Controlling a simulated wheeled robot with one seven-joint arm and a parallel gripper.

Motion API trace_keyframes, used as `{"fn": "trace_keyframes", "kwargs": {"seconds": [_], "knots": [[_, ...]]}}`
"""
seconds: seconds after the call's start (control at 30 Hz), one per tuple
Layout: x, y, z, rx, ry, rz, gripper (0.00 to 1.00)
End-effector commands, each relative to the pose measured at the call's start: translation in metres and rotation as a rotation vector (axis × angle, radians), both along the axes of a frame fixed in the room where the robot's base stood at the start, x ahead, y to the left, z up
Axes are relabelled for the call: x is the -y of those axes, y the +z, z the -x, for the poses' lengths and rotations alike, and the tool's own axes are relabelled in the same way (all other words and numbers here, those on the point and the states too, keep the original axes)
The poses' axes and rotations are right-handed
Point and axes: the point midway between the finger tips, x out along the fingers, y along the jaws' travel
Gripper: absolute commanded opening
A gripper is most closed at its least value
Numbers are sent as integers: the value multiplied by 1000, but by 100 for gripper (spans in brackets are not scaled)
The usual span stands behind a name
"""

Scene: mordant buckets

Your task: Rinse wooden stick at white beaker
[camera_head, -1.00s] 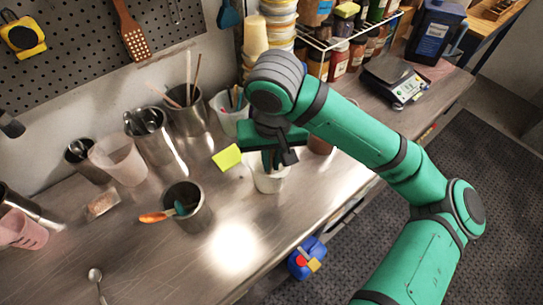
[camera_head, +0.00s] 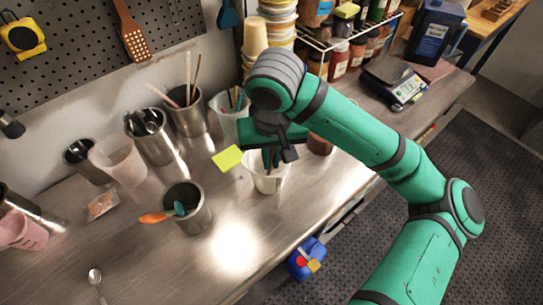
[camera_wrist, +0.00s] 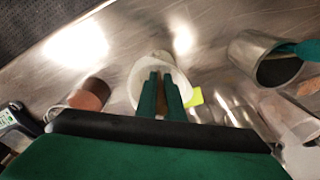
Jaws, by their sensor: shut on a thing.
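The white beaker (camera_head: 268,182) stands upright on the steel bench, directly below my gripper (camera_head: 273,158). The wrist view shows the beaker's pale rim (camera_wrist: 143,70) around my gripper's two green fingers (camera_wrist: 161,78). The fingers are close together and point down at the beaker's mouth. A narrow brownish strip between them (camera_wrist: 162,104) looks like the wooden stick. Most of the stick is hidden by the fingers, and I cannot tell how deep its end reaches into the beaker.
A steel cup with an orange-handled tool (camera_head: 190,212) stands left of the beaker. A brown jar (camera_head: 320,144) stands close on the right. A yellow-green note (camera_head: 227,158) is left of the gripper. Steel and plastic containers line the back. The front bench is mostly clear.

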Motion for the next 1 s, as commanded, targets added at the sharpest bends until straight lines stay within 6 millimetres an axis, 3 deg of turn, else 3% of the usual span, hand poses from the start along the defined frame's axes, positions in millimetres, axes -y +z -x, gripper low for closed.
{"fn": "trace_keyframes", "kwargs": {"seconds": [0.37,1.0], "knots": [[-1,3,10,1,-1,2,0],[-1,56,10,1,-1,2,0]]}}
